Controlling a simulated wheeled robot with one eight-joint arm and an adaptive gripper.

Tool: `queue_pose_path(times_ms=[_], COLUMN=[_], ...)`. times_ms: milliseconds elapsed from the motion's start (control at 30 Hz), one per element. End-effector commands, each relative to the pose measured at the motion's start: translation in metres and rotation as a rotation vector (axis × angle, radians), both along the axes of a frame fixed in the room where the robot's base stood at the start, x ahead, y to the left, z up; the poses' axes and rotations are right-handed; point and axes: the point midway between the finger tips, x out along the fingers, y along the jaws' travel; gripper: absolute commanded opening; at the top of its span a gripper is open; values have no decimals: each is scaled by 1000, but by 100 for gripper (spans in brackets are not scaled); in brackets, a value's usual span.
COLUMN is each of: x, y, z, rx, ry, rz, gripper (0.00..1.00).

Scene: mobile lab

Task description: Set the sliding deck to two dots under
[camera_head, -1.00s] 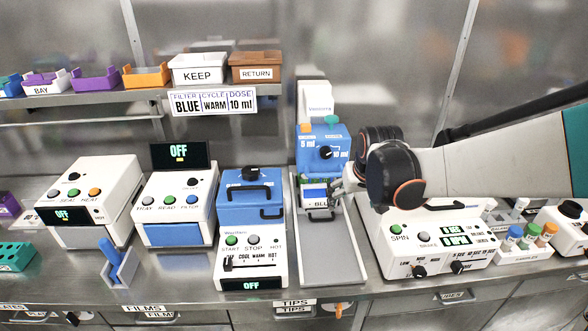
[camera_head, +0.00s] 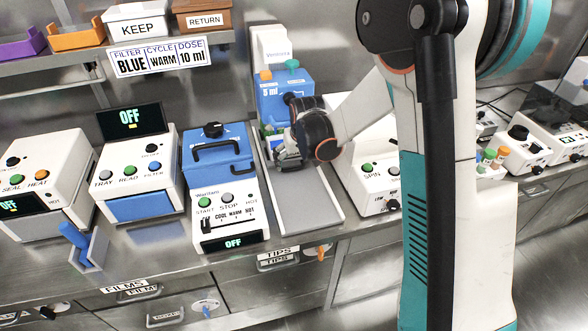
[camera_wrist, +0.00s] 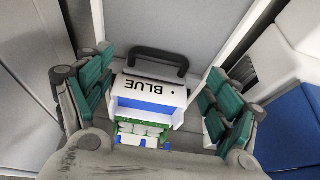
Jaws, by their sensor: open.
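The sliding deck (camera_wrist: 145,92) is a white carriage with a BLUE label and a dark handle (camera_wrist: 158,58) in the wrist view. It sits in the grey track (camera_head: 312,205) in front of the blue-and-white dispenser (camera_head: 285,95). My gripper (camera_wrist: 158,95) is open, with one green-padded finger on each side of the labelled carriage; I cannot tell whether either touches. In the head view my gripper (camera_head: 288,158) is over the track's back part and hides most of the deck. No dot marks under the deck can be made out.
The Warmten unit (camera_head: 228,205) stands close left of the track. The white spin unit (camera_head: 368,175) stands close right. The track's front part is bare. A sign (camera_head: 160,58) reading BLUE, WARM, 10 ml hangs from the shelf.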

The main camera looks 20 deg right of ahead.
Motion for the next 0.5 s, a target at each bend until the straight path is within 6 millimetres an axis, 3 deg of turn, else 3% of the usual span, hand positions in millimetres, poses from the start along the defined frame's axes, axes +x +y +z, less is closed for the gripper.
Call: queue_pose_path(times_ms=[33, 200, 500], x=[4, 13, 18], y=[0, 0, 0], z=[-12, -33, -44], rx=[0, 0, 0], ry=[0, 0, 0], rz=[0, 0, 0], gripper=[83, 83, 83])
